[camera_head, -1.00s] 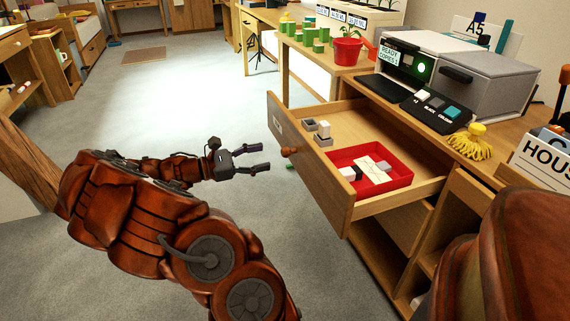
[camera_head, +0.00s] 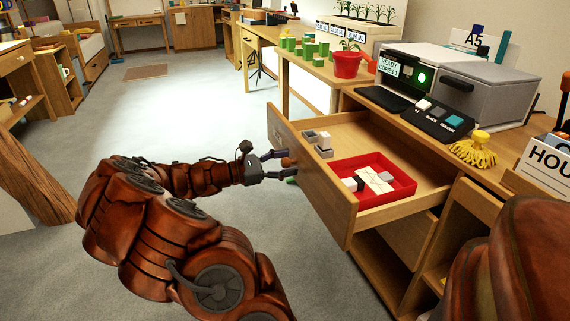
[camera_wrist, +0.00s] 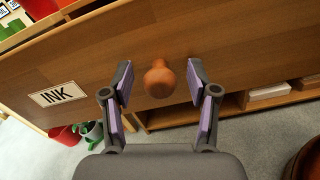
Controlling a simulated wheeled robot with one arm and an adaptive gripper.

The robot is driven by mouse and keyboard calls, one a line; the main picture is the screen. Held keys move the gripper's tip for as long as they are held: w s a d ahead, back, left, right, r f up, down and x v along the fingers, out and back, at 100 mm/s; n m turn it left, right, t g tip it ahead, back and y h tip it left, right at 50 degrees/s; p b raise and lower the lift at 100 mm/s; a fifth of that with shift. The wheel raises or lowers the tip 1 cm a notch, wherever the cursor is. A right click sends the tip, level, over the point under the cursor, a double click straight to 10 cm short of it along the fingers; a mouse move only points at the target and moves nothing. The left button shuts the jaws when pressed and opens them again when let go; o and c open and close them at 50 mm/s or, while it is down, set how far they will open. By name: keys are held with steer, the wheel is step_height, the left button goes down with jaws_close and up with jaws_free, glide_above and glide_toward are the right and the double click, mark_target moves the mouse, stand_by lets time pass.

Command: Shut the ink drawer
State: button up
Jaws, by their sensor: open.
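The ink drawer (camera_head: 328,199) is pulled well out of the wooden desk. Its front carries an INK label (camera_wrist: 57,94) in the wrist view. A round wooden knob (camera_wrist: 159,79) sticks out of the drawer front, and in the head view the knob (camera_head: 287,162) is at the fingertips. My gripper (camera_head: 278,165) is open in front of the drawer. In the wrist view my gripper (camera_wrist: 160,85) has one finger on each side of the knob, with a gap on both sides. Inside the drawer are a red tray (camera_head: 400,191) with white and grey blocks, and small grey holders (camera_head: 323,150).
Green blocks (camera_head: 308,49) lie behind. Open shelves are under the drawer. The floor (camera_head: 180,110) at left is clear.

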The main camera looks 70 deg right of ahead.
steer(key=shift+c, duration=0.4)
jaws_close()
